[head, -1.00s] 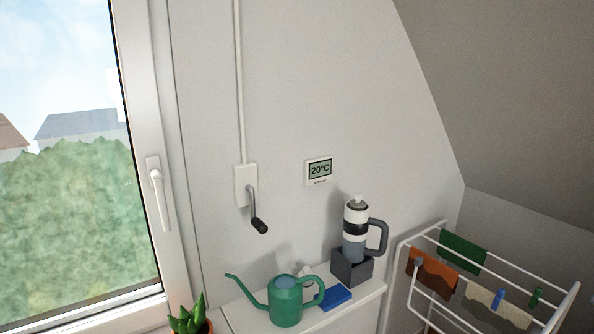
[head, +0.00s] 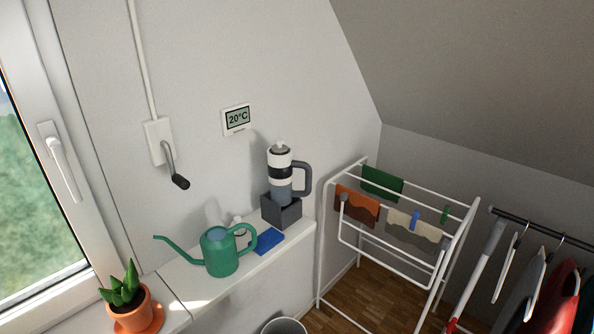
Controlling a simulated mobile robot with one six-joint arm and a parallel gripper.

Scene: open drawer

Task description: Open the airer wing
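A white clothes airer (head: 322,245) stands on the wooden floor right of the middle, under the sloping ceiling. An orange-brown cloth (head: 357,205), a green cloth (head: 382,182) and a beige cloth (head: 413,231) hang on its rails. A blue peg (head: 415,220) and a green peg (head: 445,213) are clipped on it. My gripper is not in view.
A white ledge (head: 190,283) along the wall holds a green watering can (head: 221,252), a blue cloth (head: 268,240), a flask in a grey box (head: 281,212) and a potted plant (head: 131,307). A bin (head: 284,327) stands below. A clothes rail (head: 540,228) with hangers is at right.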

